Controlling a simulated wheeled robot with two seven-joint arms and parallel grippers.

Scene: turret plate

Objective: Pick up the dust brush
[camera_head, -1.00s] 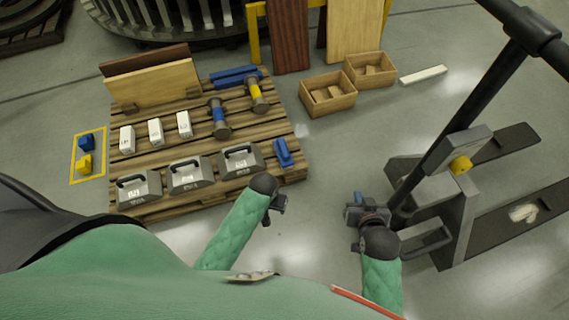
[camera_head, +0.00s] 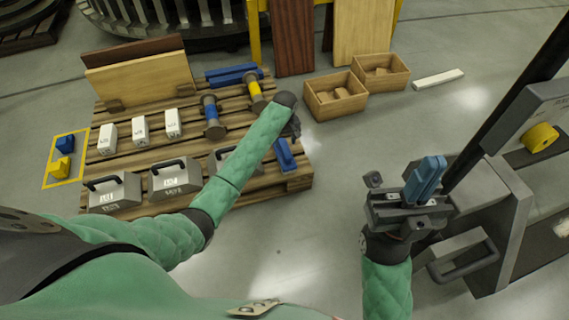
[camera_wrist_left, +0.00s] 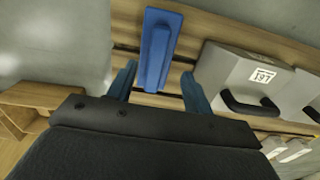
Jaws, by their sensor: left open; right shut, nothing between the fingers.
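The dust brush (camera_head: 285,155) is a blue block-like piece lying at the right edge of the wooden pallet (camera_head: 298,180). My left gripper (camera_head: 294,130) is above the pallet's right side, just beyond the brush in the head view. In the left wrist view the brush (camera_wrist_left: 158,48) lies ahead of my open left gripper (camera_wrist_left: 158,85), lined up between its two blue fingers. No grip on it shows. My right gripper (camera_head: 426,178) is shut and empty, raised near the pallet jack.
Grey cases with black handles (camera_head: 176,178) stand on the pallet; one is partly behind my left arm. White boxes (camera_head: 140,130) and rollers with blue (camera_head: 211,112) and yellow bands are behind. Wooden bins (camera_head: 335,97) stand beyond. A pallet jack (camera_head: 500,215) stands right. Floor between is clear.

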